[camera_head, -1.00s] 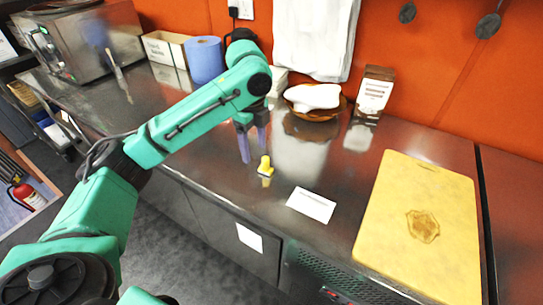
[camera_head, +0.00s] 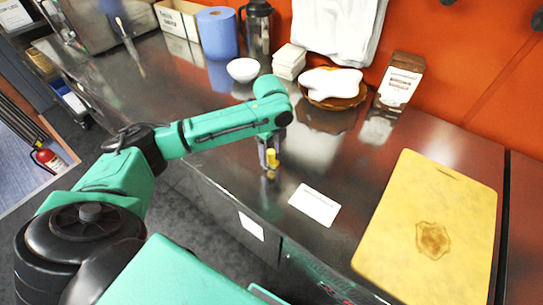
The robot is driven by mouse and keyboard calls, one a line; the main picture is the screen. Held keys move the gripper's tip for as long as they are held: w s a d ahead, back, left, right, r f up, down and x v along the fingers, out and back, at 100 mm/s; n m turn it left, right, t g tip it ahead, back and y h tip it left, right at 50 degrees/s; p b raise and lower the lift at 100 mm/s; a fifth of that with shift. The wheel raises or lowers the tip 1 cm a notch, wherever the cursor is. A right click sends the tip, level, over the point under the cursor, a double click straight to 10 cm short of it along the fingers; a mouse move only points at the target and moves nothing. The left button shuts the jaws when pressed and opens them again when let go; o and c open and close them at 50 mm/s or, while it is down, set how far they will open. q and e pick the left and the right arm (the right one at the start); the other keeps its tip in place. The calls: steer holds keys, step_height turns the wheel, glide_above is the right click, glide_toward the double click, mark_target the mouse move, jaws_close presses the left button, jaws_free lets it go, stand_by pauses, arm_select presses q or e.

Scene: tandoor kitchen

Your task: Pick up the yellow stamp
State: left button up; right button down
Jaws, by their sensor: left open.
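The yellow stamp (camera_head: 271,158) stands upright on the dark metal counter, left of a white card. My left gripper (camera_head: 268,158) is low over the counter with its fingers pointing down at the stamp. The fingers are open, and the stamp shows at or between them; whether they touch it I cannot tell. The stamp's lower part is partly hidden by a finger. My right gripper is not in view.
A white card (camera_head: 315,204) lies right of the stamp. A yellow cutting board (camera_head: 455,205) lies farther right. At the back stand a white bowl (camera_head: 243,70), a blue roll (camera_head: 217,33), a brown bowl with dough (camera_head: 331,84) and a carton (camera_head: 398,82).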

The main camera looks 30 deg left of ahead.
arm_select(q)
steer(key=shift+s+f, duration=0.1)
steer(key=shift+f, duration=0.4)
jaws_close()
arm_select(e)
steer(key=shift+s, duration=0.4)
